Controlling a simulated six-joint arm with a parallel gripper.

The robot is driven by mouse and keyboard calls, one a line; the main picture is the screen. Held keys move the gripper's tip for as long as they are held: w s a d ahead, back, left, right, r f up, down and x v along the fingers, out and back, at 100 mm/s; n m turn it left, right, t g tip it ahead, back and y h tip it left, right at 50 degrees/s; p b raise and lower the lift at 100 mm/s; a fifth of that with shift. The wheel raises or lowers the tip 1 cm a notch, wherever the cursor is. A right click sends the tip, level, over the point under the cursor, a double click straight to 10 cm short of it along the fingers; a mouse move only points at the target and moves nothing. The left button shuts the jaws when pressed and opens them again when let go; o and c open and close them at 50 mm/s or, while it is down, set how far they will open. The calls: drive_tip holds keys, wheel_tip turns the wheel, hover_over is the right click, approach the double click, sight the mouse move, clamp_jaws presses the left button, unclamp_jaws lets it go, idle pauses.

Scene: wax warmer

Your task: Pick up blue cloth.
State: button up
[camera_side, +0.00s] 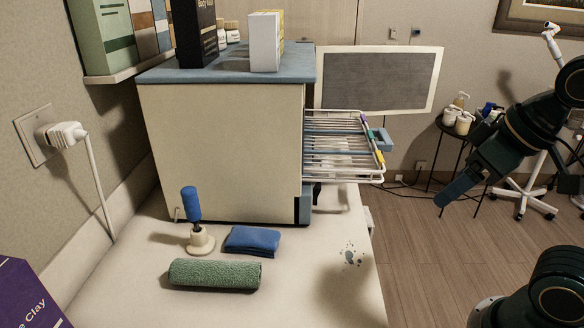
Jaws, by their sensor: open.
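The blue cloth (252,240) lies folded flat on the white tabletop (316,291), in front of the cream cabinet. My gripper (445,198) is at the right, in the air past the table's right edge, well apart from the cloth. It is open, and nothing shows between its fingers. The fingers point down and to the left.
A rolled green towel (215,274) lies just in front of the cloth. A blue-handled tool (191,204) stands upright in a small holder (201,241) to its left. The cabinet (222,146) has a wire rack (343,183) sticking out right. Grey splatter (349,257) marks the table's right part.

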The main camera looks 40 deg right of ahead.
drive_tip(key=w+a+r+n, duration=0.1)
drive_tip(key=w+a+n, duration=0.1)
drive_tip(key=w, duration=0.5)
drive_tip(key=n+g+y, duration=0.2)
drive_tip(key=n+y, duration=0.1)
drive_tip(key=n, duration=0.3)
hover_over(254, 235)
drive_tip(key=s+d, duration=0.3)
drive_tip(key=s, duration=0.1)
wheel_tip(254, 235, down, 9)
drive_tip(key=shift+w, duration=0.15)
drive_tip(key=shift+f, duration=0.15)
drive_tip(key=shift+x, duration=4.25)
drive_tip(key=shift+x, duration=2.6)
drive_tip(key=shift+d+f, duration=0.2)
drive_tip(key=shift+f, duration=0.1)
